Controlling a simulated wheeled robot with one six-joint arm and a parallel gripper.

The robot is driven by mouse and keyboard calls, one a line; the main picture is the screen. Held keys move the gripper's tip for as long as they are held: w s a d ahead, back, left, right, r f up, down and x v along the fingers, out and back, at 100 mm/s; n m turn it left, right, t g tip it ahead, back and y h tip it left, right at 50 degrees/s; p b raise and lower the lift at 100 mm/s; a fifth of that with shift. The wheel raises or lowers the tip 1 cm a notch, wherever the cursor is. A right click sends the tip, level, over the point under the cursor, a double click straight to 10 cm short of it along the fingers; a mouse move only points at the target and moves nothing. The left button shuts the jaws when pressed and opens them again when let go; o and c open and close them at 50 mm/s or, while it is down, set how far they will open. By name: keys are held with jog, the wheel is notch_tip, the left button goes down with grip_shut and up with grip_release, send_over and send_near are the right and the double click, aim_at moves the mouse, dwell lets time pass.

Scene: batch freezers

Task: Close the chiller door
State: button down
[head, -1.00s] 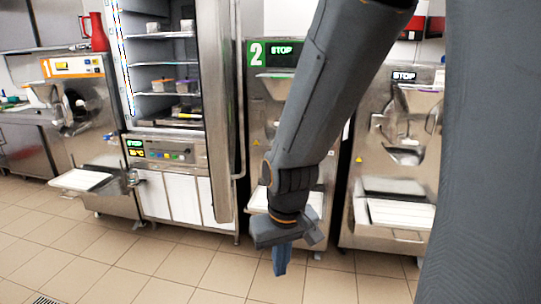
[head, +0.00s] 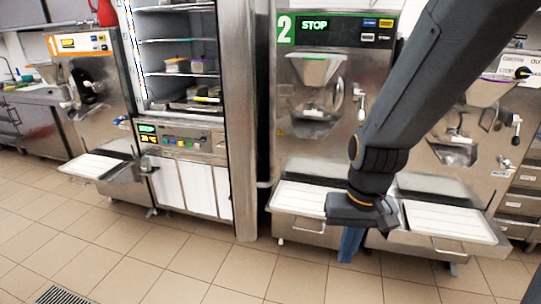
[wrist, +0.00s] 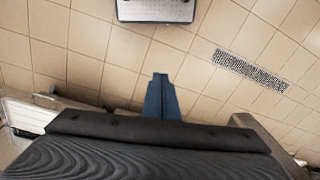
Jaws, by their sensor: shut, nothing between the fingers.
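The chiller (head: 182,138) is a tall stainless cabinet left of centre in the head view, with lit shelves holding several small tubs. Its door (head: 241,130) stands open at the cabinet's right side, seen nearly edge-on and reaching toward me. My gripper (head: 350,246) hangs low, pointing down, to the right of the door and apart from it, in front of machine 2. Its blue fingers are together and empty; they also show in the wrist view (wrist: 161,88) over floor tiles.
Machine 2 (head: 318,100) stands right of the door, with a white-topped shelf (head: 300,200) jutting out near my gripper. Machine 1 (head: 90,90) is left of the chiller, and another machine stands at right. The tiled floor in front is clear, with a flat drain (head: 62,296).

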jog(key=m+g+y, duration=0.1)
jog(key=m, duration=0.1)
jog(key=m+y+b, duration=0.3)
jog(key=m+y, duration=1.2)
jog(key=y, duration=0.2)
send_near(271, 164)
jog(key=s+d+r, duration=0.2)
jog(key=s+d, duration=0.2)
jog(key=shift+t, duration=0.5)
jog(key=shift+w+a+r+p, duration=0.1)
jog(key=shift+a+p, duration=1.2)
jog(key=shift+a, duration=2.25)
jog(key=shift+a+r+p, duration=0.1)
jog(key=shift+a+p, duration=1.2)
jog(key=shift+a, duration=2.25)
jog(key=shift+a, duration=0.1)
